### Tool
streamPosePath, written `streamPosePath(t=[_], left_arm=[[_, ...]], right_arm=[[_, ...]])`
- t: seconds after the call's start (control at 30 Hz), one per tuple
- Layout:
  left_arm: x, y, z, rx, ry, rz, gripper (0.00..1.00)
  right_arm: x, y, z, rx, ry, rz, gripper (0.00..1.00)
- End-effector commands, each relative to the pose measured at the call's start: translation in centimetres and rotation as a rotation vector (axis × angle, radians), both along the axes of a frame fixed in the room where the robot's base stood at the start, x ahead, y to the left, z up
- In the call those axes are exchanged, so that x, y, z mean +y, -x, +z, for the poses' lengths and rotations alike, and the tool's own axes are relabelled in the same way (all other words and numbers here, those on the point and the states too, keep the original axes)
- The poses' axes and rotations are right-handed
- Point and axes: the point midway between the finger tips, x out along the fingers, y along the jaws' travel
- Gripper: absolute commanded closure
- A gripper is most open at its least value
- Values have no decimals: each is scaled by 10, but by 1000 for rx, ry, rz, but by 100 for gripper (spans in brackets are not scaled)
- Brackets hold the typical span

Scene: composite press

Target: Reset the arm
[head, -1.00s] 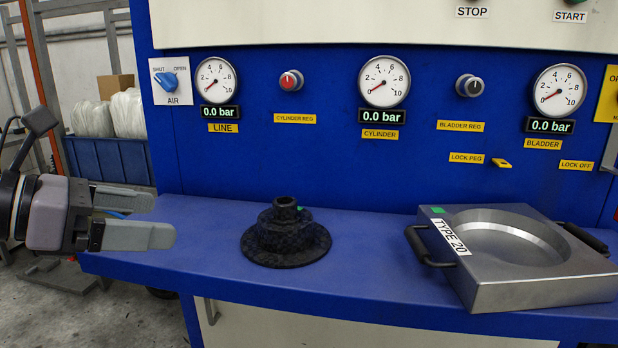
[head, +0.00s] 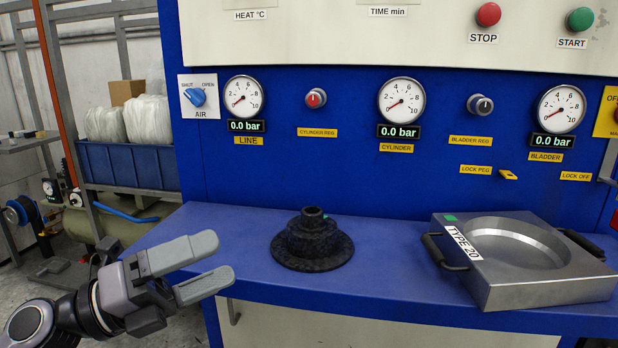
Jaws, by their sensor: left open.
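My left gripper (head: 218,263) is at the lower left, in front of the left end of the blue bench. Its two grey fingers point right and are apart, with nothing between them. My left arm comes in from the lower left corner. My right gripper does not show. A black stepped, flanged part (head: 312,240) stands upright on the bench, to the right of my left gripper and apart from it.
A metal mould marked TYPE 20 (head: 545,288) with side handles sits on the blue bench (head: 385,268) at right. The press panel behind carries an AIR valve (head: 196,97), gauges reading 0.0 bar, knobs, and STOP (head: 488,14) and START buttons. A blue bin (head: 128,167) stands behind left.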

Motion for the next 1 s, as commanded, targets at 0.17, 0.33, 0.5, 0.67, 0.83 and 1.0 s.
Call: streamPosePath(t=[0.17, 0.33, 0.5, 0.67, 0.83, 1.0], left_arm=[[13, -13, -31, 348, 361, 98, 0], [37, -20, -90, 698, 666, 254, 0], [61, 0, -174, 1066, 939, 458, 0], [75, 49, -259, 1407, 1161, 680, 0], [78, 112, -323, 1680, 1320, 874, 0], [76, 147, -349, 1802, 1388, 966, 0]], right_arm=[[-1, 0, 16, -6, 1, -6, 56], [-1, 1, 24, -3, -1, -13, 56], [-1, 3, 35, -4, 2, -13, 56], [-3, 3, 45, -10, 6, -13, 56], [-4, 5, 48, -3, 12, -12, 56], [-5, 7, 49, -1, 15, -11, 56]])
